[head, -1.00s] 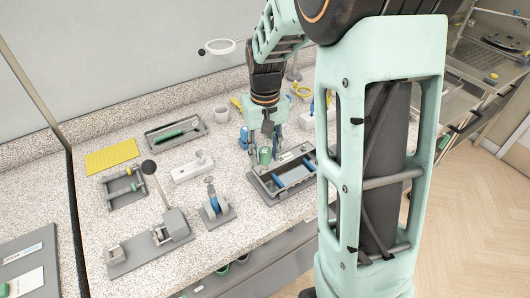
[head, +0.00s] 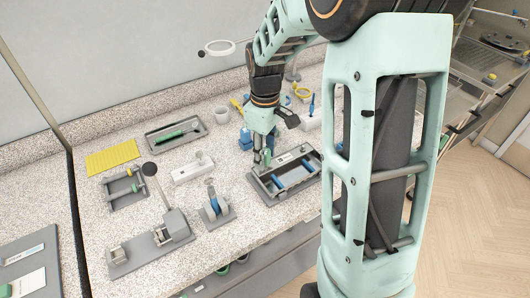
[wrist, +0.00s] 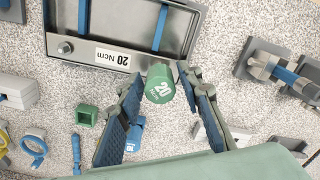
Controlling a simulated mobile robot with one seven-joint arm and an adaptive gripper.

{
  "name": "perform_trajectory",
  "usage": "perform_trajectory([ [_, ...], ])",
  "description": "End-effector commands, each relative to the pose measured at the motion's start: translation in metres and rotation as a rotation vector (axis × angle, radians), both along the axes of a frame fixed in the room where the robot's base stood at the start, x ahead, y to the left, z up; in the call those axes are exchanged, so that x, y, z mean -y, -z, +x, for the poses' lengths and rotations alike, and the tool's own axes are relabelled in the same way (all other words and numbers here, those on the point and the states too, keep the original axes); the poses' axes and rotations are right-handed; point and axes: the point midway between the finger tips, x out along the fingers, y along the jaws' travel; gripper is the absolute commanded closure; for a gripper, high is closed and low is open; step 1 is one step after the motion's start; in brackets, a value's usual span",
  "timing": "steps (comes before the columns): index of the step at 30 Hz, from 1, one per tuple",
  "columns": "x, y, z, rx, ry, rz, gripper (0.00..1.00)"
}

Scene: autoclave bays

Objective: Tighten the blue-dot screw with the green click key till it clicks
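A green cap marked "20" (wrist: 160,84), which looks like the top of the green click key, is between my fingertips in the wrist view. It is beside the grey tray (wrist: 100,52) labelled "20 Ncm". My gripper (wrist: 161,76) has its two blue-padded fingers on either side of the cap, with narrow gaps showing. In the head view my gripper (head: 263,157) is low at the left end of the grey tray (head: 262,190), and the cap is mostly hidden there. I cannot make out a blue-dot screw in either view.
A lever fixture (head: 150,243), a white block (head: 193,168) and a tray with a green tool (head: 176,134) are farther left.

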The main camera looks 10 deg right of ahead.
Motion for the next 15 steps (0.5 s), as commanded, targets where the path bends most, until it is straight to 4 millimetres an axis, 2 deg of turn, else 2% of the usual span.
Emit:
perform_trajectory([
  [3,0.0009,-0.0013,0.0,-0.001,-0.105,-0.001,0.67],
  [10,0.0008,-0.0014,0.0004,0.0,-0.223,0.0,0.67],
  [15,0.0011,-0.0017,0.0005,-0.001,-0.392,0.0,0.67],
])
